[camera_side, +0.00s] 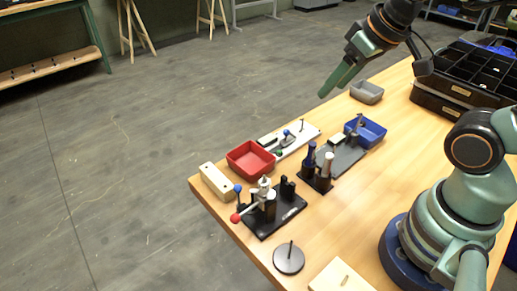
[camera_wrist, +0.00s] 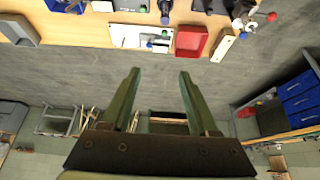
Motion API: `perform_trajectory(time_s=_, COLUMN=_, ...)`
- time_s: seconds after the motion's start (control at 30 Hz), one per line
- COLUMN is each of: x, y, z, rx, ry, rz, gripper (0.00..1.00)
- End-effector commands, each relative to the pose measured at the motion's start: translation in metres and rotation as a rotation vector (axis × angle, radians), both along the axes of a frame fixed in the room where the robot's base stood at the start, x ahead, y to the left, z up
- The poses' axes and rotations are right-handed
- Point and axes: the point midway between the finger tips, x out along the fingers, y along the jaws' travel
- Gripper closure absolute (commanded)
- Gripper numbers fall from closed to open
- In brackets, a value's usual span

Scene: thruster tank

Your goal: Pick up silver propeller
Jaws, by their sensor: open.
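My gripper (camera_side: 326,90) is raised at the upper middle of the side view, above and beyond the table's far edge. In the wrist view my gripper (camera_wrist: 159,73) is open, with bare floor between its two green fingers. I cannot pick out a silver propeller for certain in either view. A black fixture (camera_side: 284,215) near the front holds silvery metal parts and a red-knobbed lever. A white plate (camera_side: 307,132) bears small metal parts and a blue knob; the plate also shows in the wrist view (camera_wrist: 127,44). My gripper touches none of these.
A red tray (camera_side: 250,160), a blue tray (camera_side: 372,136) and a grey tray (camera_side: 367,92) stand on the wooden table (camera_side: 365,200). A dark stand (camera_side: 316,178) holds upright handles. A cream block (camera_side: 216,181) lies at the left edge. Black compartment bins (camera_side: 462,92) stand at the right.

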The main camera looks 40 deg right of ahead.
Motion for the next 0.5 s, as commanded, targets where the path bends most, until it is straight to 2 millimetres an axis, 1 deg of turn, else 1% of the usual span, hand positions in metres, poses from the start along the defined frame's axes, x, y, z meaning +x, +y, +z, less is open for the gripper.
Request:
perform_trajectory(time_s=0.17, x=0.000, y=0.001, z=0.000, rx=0.006, ry=0.003, rz=-0.007, gripper=0.40)
perform_trajectory(time_s=0.27, x=0.003, y=0.008, z=0.001, rx=0.041, ry=0.024, rz=-0.051, gripper=0.40)
perform_trajectory(time_s=0.37, x=0.007, y=0.022, z=0.001, rx=0.109, ry=0.068, rz=-0.150, gripper=0.40)
perform_trajectory(time_s=0.5, x=0.013, y=0.049, z=0.000, rx=0.218, ry=0.158, rz=-0.356, gripper=0.40)
